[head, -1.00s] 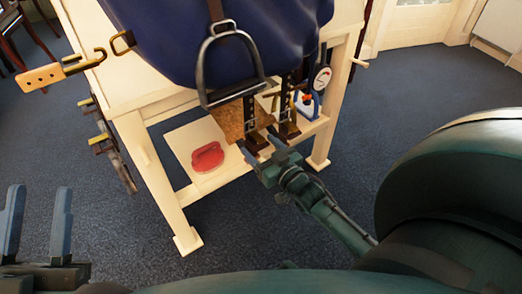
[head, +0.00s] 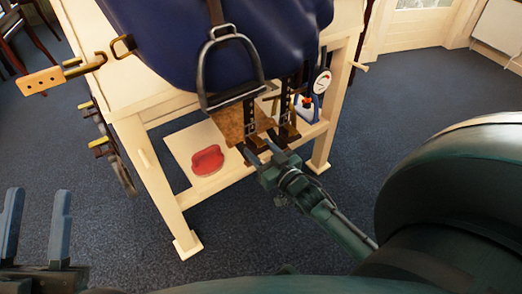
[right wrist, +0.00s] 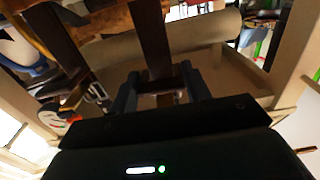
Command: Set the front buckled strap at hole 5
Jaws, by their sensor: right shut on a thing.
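A dark blue saddle (head: 210,50) sits on a cream wooden stand, with a metal stirrup (head: 205,75) hanging in front. Two dark straps with metal buckles hang below its flap: a left strap (head: 249,112) and a right strap (head: 283,105). My right gripper (head: 259,146) is at the lower end of the left strap. In the right wrist view this strap (right wrist: 152,40) runs down between the fingers, which are shut on its lower part. The other strap (right wrist: 58,42) hangs beside it. I cannot read the holes. My left gripper (head: 35,228) is open and empty, far from the saddle.
A red handled object (head: 207,159) lies on the stand's lower shelf (head: 185,143). A round dial (head: 321,82) and a blue-white bottle (head: 305,108) are right of the straps. The blue carpet in front is clear.

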